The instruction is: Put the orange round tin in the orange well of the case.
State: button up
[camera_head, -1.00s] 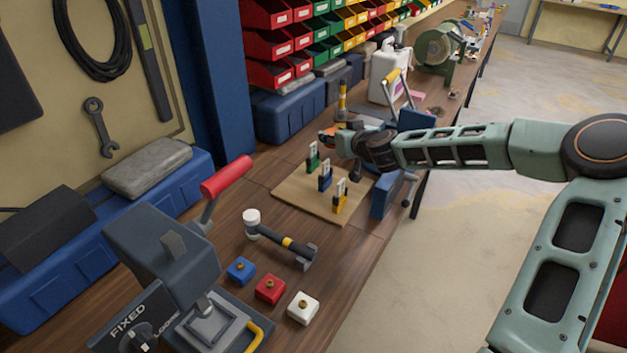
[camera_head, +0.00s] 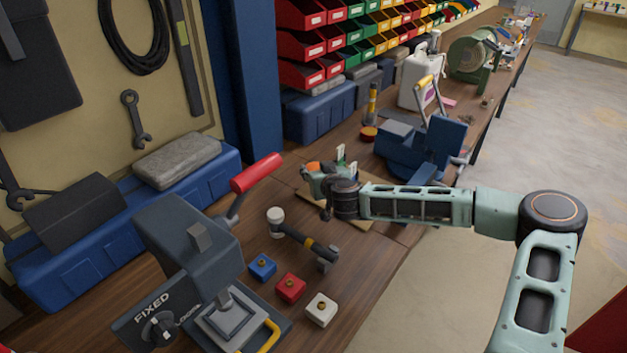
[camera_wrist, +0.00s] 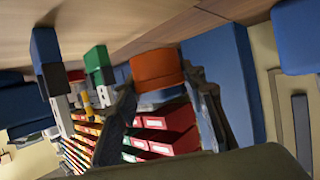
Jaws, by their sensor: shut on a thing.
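The orange round tin (camera_head: 313,167) is between the fingers of my gripper (camera_head: 314,178), mostly hidden in the head view. In the wrist view the tin (camera_wrist: 155,68) shows as an orange block-like shape held by the dark fingers of my gripper (camera_wrist: 162,92), which is shut on it. The gripper is over the left part of the wooden board (camera_head: 372,219). I cannot make out the case or its orange well in either view.
A grey press (camera_head: 195,245) with a red handle stands left. A blue machine (camera_head: 425,150) and a small orange-yellow round thing (camera_head: 368,133) stand beyond the board.

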jog(key=shift+a+f, duration=0.15)
jog(key=shift+f, duration=0.05)
notch_tip(320, 180, down, 2)
jog(key=shift+a, duration=0.15)
jog(key=shift+f, duration=0.65)
jog(key=shift+f+b, duration=0.15)
jog(key=shift+b, duration=0.15)
jog(key=o, duration=1.2)
